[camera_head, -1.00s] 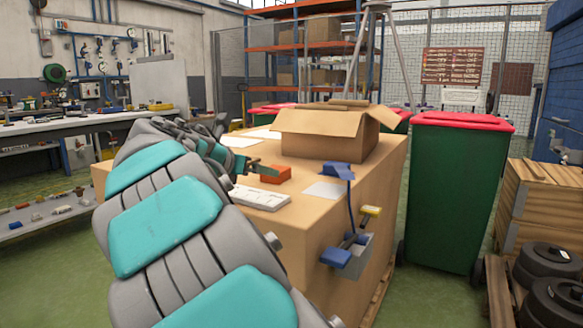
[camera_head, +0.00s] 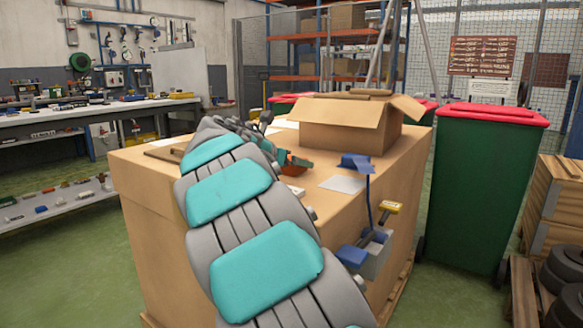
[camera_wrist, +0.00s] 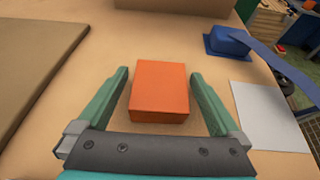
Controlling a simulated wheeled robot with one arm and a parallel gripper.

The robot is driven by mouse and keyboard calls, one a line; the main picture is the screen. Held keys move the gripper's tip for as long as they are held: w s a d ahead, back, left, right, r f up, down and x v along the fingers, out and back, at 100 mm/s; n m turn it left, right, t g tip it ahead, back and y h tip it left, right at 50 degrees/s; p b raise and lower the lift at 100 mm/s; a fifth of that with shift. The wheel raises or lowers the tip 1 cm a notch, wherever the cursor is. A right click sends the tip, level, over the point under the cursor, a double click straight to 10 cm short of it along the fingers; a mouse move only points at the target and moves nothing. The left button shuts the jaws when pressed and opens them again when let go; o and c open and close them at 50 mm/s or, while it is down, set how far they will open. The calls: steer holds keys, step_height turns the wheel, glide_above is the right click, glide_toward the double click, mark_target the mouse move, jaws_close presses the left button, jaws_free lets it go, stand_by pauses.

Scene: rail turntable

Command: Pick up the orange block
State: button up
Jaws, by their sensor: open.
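The orange block (camera_wrist: 160,90) lies flat on the tan box top (camera_wrist: 222,70). In the wrist view it sits between the two green fingers of my gripper (camera_wrist: 160,92), with a visible gap on each side. My gripper is open, and whether its fingers are down at the block's height is hard to tell. In the head view only a small part of the orange block (camera_head: 294,171) shows, behind my arm and gripper (camera_head: 296,162).
An open cardboard box (camera_head: 345,135) stands behind the block. A flat brown board (camera_wrist: 35,65) lies left in the wrist view. A grey holder (camera_head: 372,255) hangs on the side.

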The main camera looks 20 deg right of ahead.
steer(key=c, duration=1.3)
